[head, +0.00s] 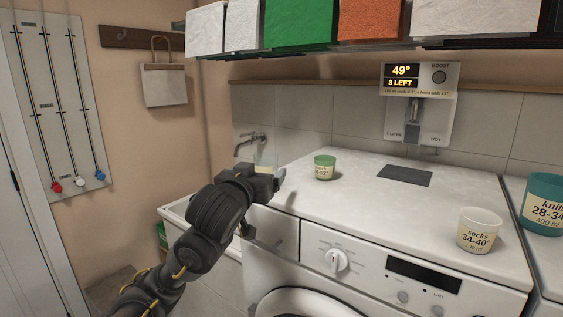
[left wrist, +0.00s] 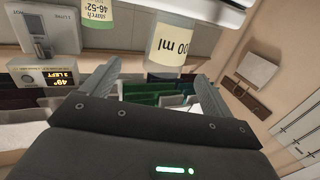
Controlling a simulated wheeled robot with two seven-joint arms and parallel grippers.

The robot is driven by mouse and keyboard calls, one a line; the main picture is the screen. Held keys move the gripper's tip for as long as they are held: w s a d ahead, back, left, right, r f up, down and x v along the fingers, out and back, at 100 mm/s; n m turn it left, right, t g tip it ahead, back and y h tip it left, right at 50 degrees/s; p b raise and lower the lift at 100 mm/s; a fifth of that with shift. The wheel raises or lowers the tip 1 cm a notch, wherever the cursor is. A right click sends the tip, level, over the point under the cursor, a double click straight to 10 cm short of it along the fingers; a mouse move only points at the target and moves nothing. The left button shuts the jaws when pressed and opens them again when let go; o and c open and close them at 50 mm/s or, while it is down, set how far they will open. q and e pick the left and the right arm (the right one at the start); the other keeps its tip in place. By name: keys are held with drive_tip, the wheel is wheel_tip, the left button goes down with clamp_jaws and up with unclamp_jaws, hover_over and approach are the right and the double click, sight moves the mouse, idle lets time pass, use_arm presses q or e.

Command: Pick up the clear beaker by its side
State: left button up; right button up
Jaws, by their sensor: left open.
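The clear beaker (head: 264,159) shows in the head view as a pale see-through shape just behind my left gripper (head: 277,176), near the wall tap; its lower part is hidden. In the left wrist view, which is turned over, the beaker (left wrist: 172,48) has a cream label with "ml" readable. It appears in line with the gap between the fingers of my left gripper (left wrist: 158,75), which are open and spread on either side. I cannot tell whether either finger touches it. My right gripper is not in view.
A small green cup (head: 324,167) stands on the washing machine top (head: 385,205). A white "socks" cup (head: 479,230) and a teal "knit" cup (head: 544,203) stand at the right. The tap (head: 249,140) is close to my left gripper. A shelf with coloured towels (head: 300,22) hangs above.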

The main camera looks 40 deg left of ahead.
sight(262, 161)
use_arm(q)
drive_tip(key=shift+w+r, duration=0.1)
drive_tip(key=shift+r, duration=0.1)
drive_tip(key=shift+s+a+r, duration=0.1)
drive_tip(key=shift+s+r, duration=0.1)
drive_tip(key=shift+s, duration=0.15)
drive_tip(key=shift+a+r, duration=0.2)
drive_tip(key=shift+r, duration=0.05)
drive_tip(key=p+x, duration=0.1)
drive_tip(key=x, duration=0.1)
drive_tip(key=p+x, duration=0.1)
drive_tip(key=x, duration=0.2)
drive_tip(key=shift+w+d+f, duration=0.1)
drive_tip(key=shift+f, duration=0.1)
drive_tip(key=shift+r, duration=0.1)
drive_tip(key=shift+r+p, duration=0.1)
drive_tip(key=shift+p, duration=0.45)
drive_tip(key=p+x, duration=0.3)
drive_tip(key=shift+w+a, duration=0.2)
drive_tip(key=shift+a, duration=0.1)
drive_tip(key=shift+w+a, duration=0.15)
drive_tip(key=shift+w, duration=0.2)
drive_tip(key=shift+w+f, duration=0.2)
drive_tip(key=shift+w, duration=0.1)
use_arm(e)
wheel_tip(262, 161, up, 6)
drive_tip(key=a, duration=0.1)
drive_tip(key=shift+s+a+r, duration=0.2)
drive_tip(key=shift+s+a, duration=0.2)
